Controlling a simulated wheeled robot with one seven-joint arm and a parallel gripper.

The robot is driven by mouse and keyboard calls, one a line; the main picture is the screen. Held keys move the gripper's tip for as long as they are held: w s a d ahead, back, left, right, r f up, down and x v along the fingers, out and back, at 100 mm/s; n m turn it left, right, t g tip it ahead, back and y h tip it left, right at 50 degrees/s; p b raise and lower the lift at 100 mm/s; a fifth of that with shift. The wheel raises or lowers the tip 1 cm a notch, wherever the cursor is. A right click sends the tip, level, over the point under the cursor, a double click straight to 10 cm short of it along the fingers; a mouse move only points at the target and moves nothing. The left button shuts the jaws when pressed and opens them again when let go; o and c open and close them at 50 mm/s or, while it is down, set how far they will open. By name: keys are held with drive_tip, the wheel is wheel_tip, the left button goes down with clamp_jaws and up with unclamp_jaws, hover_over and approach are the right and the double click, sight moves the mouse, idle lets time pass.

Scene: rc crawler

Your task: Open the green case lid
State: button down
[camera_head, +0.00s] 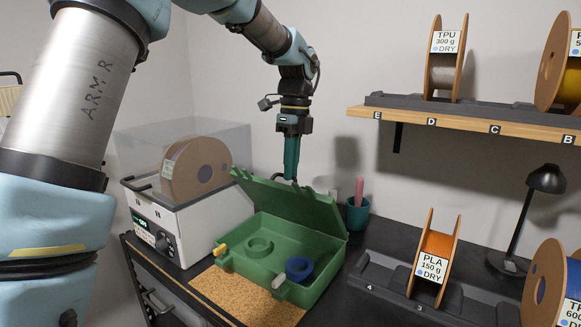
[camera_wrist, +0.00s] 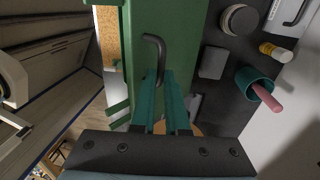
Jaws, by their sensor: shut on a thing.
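The green case (camera_head: 322,282) stands on the dark worktop with its lid (camera_head: 290,205) raised at the back, so the inside of the case shows. The lid's inner face is toward the head camera. My gripper (camera_head: 291,177) points down behind the lid's upper edge. In the wrist view, its teal fingers (camera_wrist: 162,78) are shut on the dark bent handle (camera_wrist: 153,42) on the lid's outer face (camera_wrist: 188,50). The exact contact is partly hidden by the fingers.
A white dryer box (camera_head: 190,225) with a brown spool stands left of the case. A teal cup (camera_head: 357,216) with a pink tool stands behind right. Spools, a rack (camera_head: 385,282) and a black lamp (camera_head: 545,180) are at right. A wooden shelf (camera_head: 460,118) hangs above.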

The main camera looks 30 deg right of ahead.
drive_tip(key=shift+w, duration=0.1)
idle(0.3)
drive_tip(key=c, duration=0.9)
unclamp_jaws()
drive_tip(key=r, duration=0.3)
drive_tip(key=r+b, duration=0.1)
drive_tip(key=r, duration=0.3)
drive_tip(key=d+r+b, duration=0.1)
drive_tip(key=r, duration=0.2)
drive_tip(key=shift+w+r, duration=0.3)
drive_tip(key=shift+r, duration=0.1)
drive_tip(key=shift+c, duration=0.5)
